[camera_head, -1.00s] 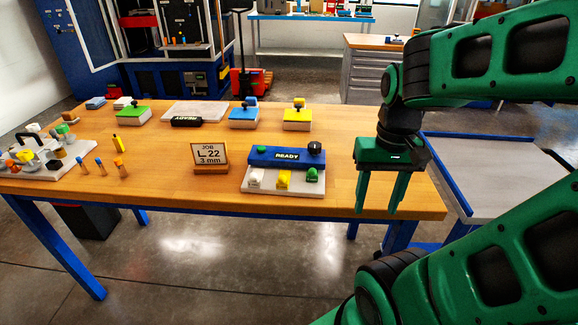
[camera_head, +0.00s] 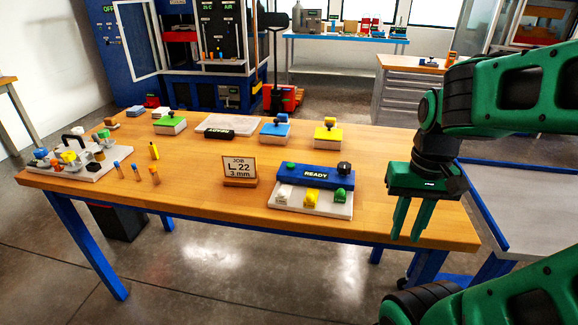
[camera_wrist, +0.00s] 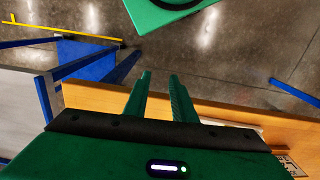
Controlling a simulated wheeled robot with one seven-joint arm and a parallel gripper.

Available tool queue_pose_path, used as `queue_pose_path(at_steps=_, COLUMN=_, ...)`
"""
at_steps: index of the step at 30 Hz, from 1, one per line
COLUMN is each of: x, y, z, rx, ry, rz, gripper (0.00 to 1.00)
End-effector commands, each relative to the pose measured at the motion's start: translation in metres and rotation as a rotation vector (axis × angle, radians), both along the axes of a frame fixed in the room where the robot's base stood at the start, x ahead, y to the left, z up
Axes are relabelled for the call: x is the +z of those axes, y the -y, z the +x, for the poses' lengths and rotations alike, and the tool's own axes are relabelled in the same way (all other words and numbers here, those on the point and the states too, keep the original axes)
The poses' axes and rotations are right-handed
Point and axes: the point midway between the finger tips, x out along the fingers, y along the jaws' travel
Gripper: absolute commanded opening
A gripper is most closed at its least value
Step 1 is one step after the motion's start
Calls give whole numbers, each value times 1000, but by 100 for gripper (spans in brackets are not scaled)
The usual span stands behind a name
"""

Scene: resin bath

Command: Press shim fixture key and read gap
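A fixture with a blue block (camera_head: 315,174) and a READY display stands near the table's front edge in the head view. A black knob (camera_head: 344,168) and a green button (camera_head: 291,166) sit on the block. Its white base (camera_head: 330,209) carries a white, a yellow (camera_head: 312,196) and a green key (camera_head: 340,195) in front. A job card (camera_head: 240,168) reading "L 22 3 mm" stands to its left. My gripper (camera_head: 409,238) points down, right of the fixture, apart from it. In the wrist view its fingers (camera_wrist: 160,76) are apart, with nothing between them.
The wooden table (camera_head: 200,185) also holds a multi-coloured fixture (camera_head: 80,160) at left, several small pegs, and green, blue (camera_head: 275,131) and yellow (camera_head: 327,135) topped blocks with a second READY display (camera_head: 219,132) behind. A blue-edged grey surface (camera_head: 510,205) is at right.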

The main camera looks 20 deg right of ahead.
Motion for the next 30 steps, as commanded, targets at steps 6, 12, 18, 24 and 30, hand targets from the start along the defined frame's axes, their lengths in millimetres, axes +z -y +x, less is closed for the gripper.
queue_pose_path(at_steps=6, x=0, y=0, z=0, rx=0, ry=0, rz=0, gripper=0)
queue_pose_path(at_steps=12, x=0, y=0, z=0, rx=0, ry=0, rz=0, gripper=0)
queue_pose_path(at_steps=18, x=0, y=0, z=0, rx=0, ry=0, rz=0, gripper=0)
queue_pose_path(at_steps=24, x=0, y=0, z=0, rx=0, ry=0, rz=0, gripper=0)
queue_pose_path(at_steps=30, x=0, y=0, z=0, rx=0, ry=0, rz=0, gripper=0)
